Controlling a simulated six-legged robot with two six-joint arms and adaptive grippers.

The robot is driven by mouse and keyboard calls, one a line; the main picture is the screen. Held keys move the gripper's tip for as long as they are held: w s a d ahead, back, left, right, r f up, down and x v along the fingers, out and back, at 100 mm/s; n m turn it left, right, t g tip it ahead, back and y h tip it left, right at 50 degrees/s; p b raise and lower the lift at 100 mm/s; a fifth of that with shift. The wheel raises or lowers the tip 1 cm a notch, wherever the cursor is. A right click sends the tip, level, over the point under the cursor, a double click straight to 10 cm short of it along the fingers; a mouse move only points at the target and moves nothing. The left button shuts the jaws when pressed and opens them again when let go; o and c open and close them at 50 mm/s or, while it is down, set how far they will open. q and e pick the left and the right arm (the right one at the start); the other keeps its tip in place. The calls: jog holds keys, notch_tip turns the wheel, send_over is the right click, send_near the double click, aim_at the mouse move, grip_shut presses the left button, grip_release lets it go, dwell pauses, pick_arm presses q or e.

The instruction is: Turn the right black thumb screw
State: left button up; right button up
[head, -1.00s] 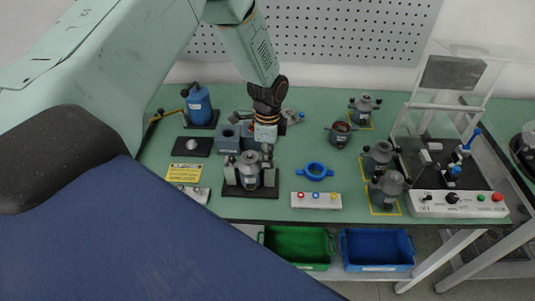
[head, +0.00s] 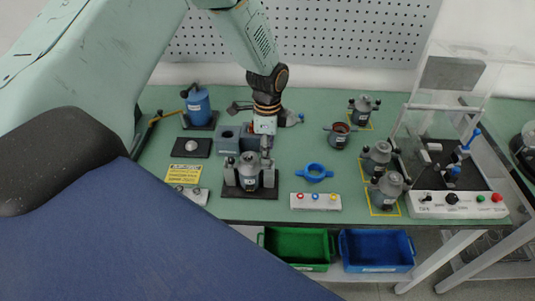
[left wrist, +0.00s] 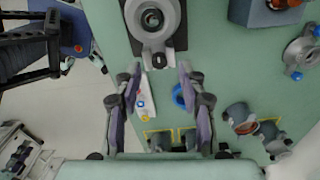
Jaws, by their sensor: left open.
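The clamping fixture (head: 250,187) stands on a black base at the front left of the green bench, with a grey round unit between two upright posts. Any black thumb screw on its right is too small and partly covered to tell apart. My left gripper (head: 266,128) is above and just behind the fixture's right post. In the left wrist view, my left gripper (left wrist: 160,85) has its two fingers spread wide with nothing between them. The fixture (left wrist: 155,28) is at the top there, beyond the fingers. My right gripper is not in view.
A blue ring (head: 314,173) and a white button panel (head: 316,202) lie right of the fixture. A grey block (head: 229,137) stands behind it. Several grey units stand further right, near a test stand (head: 452,165). Green (head: 297,263) and blue (head: 376,266) bins sit below the edge.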

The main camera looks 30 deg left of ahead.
pick_arm(q)
notch_tip(320, 180, up, 9)
dwell(0.3)
